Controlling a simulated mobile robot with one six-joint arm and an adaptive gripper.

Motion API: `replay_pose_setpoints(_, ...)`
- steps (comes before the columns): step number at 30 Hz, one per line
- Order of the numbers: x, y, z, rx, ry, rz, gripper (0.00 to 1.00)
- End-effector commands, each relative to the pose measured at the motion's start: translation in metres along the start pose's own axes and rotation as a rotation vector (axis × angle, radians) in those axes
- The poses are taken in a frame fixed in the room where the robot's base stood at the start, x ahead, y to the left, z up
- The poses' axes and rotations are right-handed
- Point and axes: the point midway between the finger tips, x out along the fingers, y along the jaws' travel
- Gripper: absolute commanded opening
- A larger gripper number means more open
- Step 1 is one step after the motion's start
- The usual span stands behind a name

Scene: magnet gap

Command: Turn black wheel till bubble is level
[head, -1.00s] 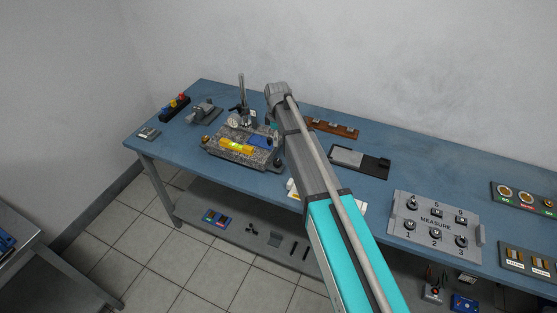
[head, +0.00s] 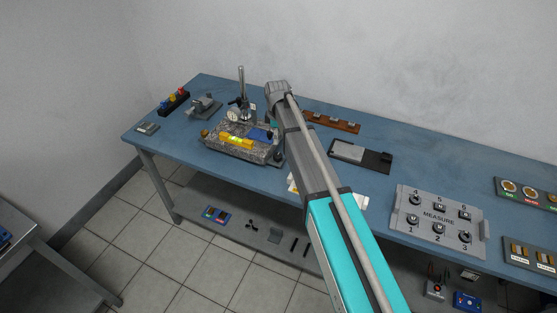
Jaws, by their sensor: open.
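A granite plate (head: 222,146) sits near the front edge of the blue bench. A yellow spirit level (head: 236,141) with a greenish vial lies on it; the bubble is too small to read. A dark round shape, perhaps the black wheel (head: 278,158), shows at the plate's right front corner, partly covered by my arm. A brass-coloured knob (head: 205,132) is at the plate's left end. My arm crosses the middle of the view, with its upper joint above and right of the plate. My gripper is hidden behind the arm.
A dial gauge stand (head: 241,88) rises behind the plate. A grey vice-like block (head: 205,106) stands to its left. A dark tray (head: 379,162), a wooden rack (head: 333,121) and a MEASURE panel (head: 438,216) lie to the right. White wall is behind the bench (head: 180,160).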

Motion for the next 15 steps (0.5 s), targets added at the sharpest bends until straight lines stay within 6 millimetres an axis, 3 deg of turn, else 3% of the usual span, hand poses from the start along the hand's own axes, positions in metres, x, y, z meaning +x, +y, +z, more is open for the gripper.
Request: replay_pose_setpoints(15,0.044,0.000,0.001,0.001,0.000,0.000,0.84)
